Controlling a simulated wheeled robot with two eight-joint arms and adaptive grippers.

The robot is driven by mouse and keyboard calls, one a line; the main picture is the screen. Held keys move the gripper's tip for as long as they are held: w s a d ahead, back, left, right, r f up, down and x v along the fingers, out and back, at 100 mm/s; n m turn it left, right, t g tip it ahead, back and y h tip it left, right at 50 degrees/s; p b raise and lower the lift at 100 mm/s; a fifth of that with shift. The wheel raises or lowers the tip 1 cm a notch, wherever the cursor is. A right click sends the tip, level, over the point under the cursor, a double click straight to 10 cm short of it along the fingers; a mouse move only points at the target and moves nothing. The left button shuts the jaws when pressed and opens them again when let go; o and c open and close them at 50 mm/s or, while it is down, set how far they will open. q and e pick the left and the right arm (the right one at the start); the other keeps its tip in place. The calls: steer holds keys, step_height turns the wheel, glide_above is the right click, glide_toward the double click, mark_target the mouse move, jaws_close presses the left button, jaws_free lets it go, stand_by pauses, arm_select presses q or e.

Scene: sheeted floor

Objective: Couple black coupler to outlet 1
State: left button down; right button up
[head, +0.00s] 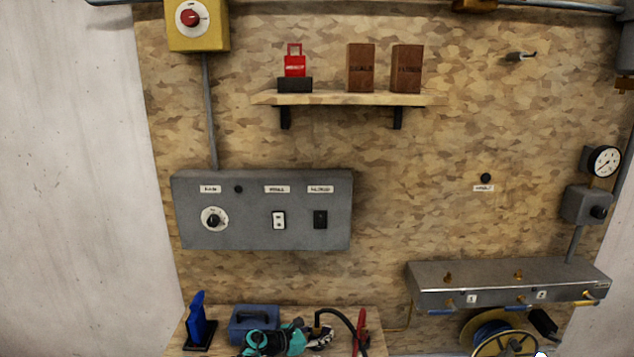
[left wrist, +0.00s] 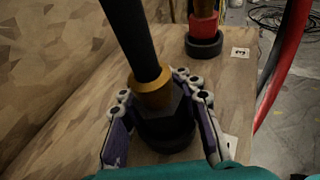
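The black coupler (left wrist: 165,125) has a brass collar and a black hose rising from it. It stands upright at a wooden bench top. My left gripper (left wrist: 160,88) has a finger on each side of the coupler; whether the pads touch it I cannot tell. In the head view my left gripper (head: 318,338) is low at the bench, by the black hose (head: 343,316). The grey manifold (head: 508,274) is on the wall at the lower right. Its front carries a label "1" (head: 471,299), a label "2" (head: 541,295) and small brass fittings.
A red hose coupler (left wrist: 204,30) stands beside the black one. On the bench (head: 180,337) are a blue case (head: 254,318) and a blue upright piece (head: 197,318). A yellow-rimmed reel (head: 503,343) is below the manifold. The wall between bench and manifold is mostly clear.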

arm_select(q)
steer(key=shift+r, duration=0.1)
step_height(320, 180, up, 8)
steer(key=p, duration=0.3)
steer(key=shift+r+p, duration=0.2)
steer(key=shift+p, duration=0.1)
steer(key=c, duration=2.1)
jaws_free()
jaws_close()
